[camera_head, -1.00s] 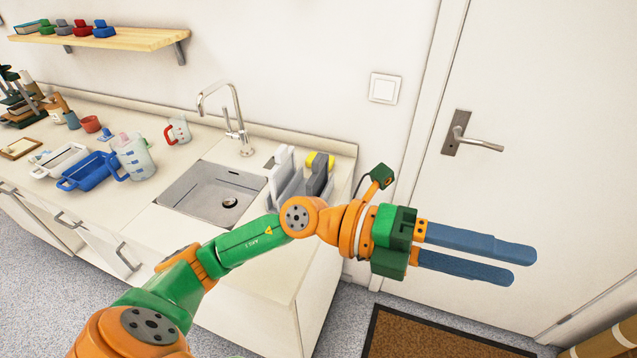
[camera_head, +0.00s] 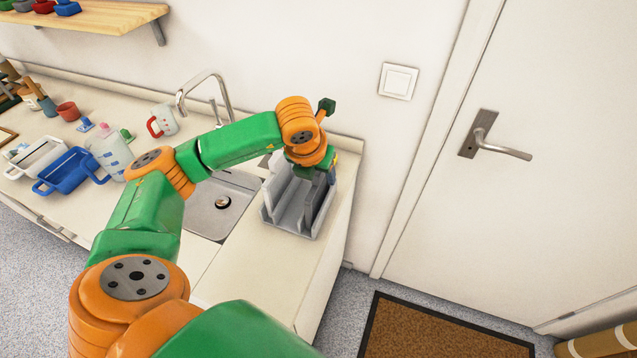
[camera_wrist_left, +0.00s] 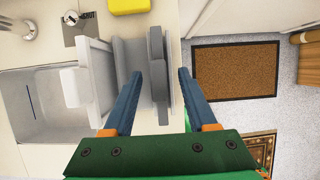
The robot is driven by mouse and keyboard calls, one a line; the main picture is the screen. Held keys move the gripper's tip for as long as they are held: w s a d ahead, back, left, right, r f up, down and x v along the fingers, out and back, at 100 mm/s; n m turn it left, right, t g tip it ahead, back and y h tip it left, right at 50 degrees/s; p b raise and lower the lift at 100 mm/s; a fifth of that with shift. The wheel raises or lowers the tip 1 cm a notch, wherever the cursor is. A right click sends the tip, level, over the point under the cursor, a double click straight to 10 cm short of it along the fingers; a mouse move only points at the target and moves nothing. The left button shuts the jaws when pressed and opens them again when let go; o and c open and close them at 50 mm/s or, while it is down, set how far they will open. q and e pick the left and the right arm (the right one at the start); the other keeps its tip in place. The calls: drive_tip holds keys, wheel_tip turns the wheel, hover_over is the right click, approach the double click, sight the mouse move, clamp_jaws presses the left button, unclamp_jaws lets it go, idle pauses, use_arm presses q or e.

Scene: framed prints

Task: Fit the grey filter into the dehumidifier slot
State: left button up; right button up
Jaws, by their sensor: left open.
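A dark grey slab-like panel, apparently the filter (camera_wrist_left: 157,75), stands on edge in a light grey rack (camera_wrist_left: 125,60) on the counter right of the sink. In the head view the rack (camera_head: 291,222) shows below my left wrist, and the panel (camera_head: 322,200) is partly hidden. My left gripper (camera_wrist_left: 160,73) is open and points down. Its blue fingers appear on either side of the panel; I cannot tell how deep they reach. My right gripper is out of view.
A sink (camera_head: 222,200) with a tap (camera_head: 205,85) lies left of the rack. A yellow block (camera_wrist_left: 130,5) sits behind it. Blue tray (camera_head: 70,172), jug (camera_head: 110,155) and red-handled mug (camera_head: 163,120) stand further left. The door and brown mat (camera_head: 440,335) are right.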

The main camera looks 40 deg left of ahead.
use_arm(q)
drive_tip(key=shift+w+a+f, duration=0.2)
drive_tip(key=shift+w+f, duration=0.15)
drive_tip(key=shift+f, duration=0.1)
drive_tip(key=shift+s+d+r, duration=0.2)
clamp_jaws()
drive_tip(key=shift+w+a, duration=0.1)
idle(0.7)
